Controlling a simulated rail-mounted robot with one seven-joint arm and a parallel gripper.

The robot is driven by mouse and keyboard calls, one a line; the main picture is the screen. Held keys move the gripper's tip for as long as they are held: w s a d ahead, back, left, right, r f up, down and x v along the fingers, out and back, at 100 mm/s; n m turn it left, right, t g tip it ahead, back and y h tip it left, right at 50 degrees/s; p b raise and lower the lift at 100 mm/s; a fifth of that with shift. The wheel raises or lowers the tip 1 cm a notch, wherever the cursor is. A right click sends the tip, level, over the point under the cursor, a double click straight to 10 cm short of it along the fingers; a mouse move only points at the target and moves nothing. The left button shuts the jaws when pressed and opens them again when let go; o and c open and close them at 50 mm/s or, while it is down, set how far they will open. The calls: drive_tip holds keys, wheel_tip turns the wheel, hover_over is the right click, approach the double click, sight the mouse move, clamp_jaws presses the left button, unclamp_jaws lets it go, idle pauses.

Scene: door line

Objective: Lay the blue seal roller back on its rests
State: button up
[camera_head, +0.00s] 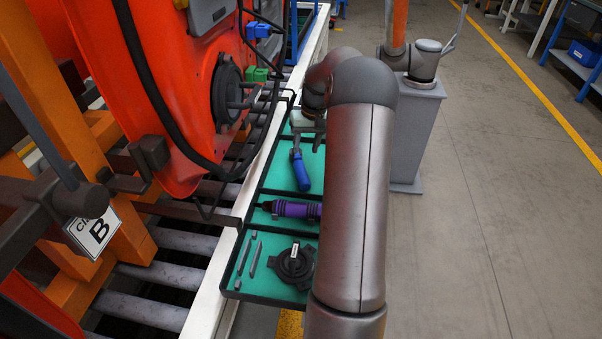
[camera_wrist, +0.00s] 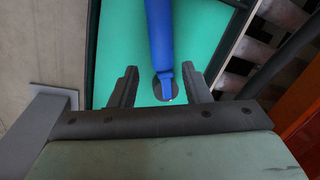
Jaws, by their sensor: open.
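The blue seal roller (camera_head: 301,172) is over the green-lined middle section of the tray (camera_head: 262,187) in the head view. In the wrist view the roller (camera_wrist: 160,35) runs from the top edge down to a narrow blue end between my fingertips, over a small dark disc (camera_wrist: 157,88). My gripper (camera_wrist: 160,78) is open, with one finger on each side of that end and green gaps between. In the head view my gripper (camera_head: 307,142) is at the roller's far end, partly hidden by my arm. I cannot make out the rests.
A purple tool (camera_head: 287,209) lies in the nearer section. A black round part (camera_head: 293,265) and two grey bars (camera_head: 250,258) lie nearest. Left of the tray are a white rail (camera_head: 228,258), rollers and an orange door (camera_head: 150,70) with a black hose.

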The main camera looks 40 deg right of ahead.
sight(302, 168)
drive_tip(key=f, duration=0.3)
drive_tip(key=shift+w+a+f, duration=0.1)
drive_tip(key=shift+a+f, duration=0.05)
drive_tip(key=shift+a, duration=0.1)
drive_tip(key=shift+a+f, duration=0.2)
drive_tip(key=shift+f, duration=0.65)
drive_tip(key=shift+a+f, duration=0.25)
drive_tip(key=shift+f, duration=0.65)
drive_tip(key=shift+a+f, duration=0.2)
drive_tip(key=shift+f, duration=0.65)
drive_tip(key=c, duration=0.9)
clamp_jaws()
drive_tip(key=shift+r, duration=0.1)
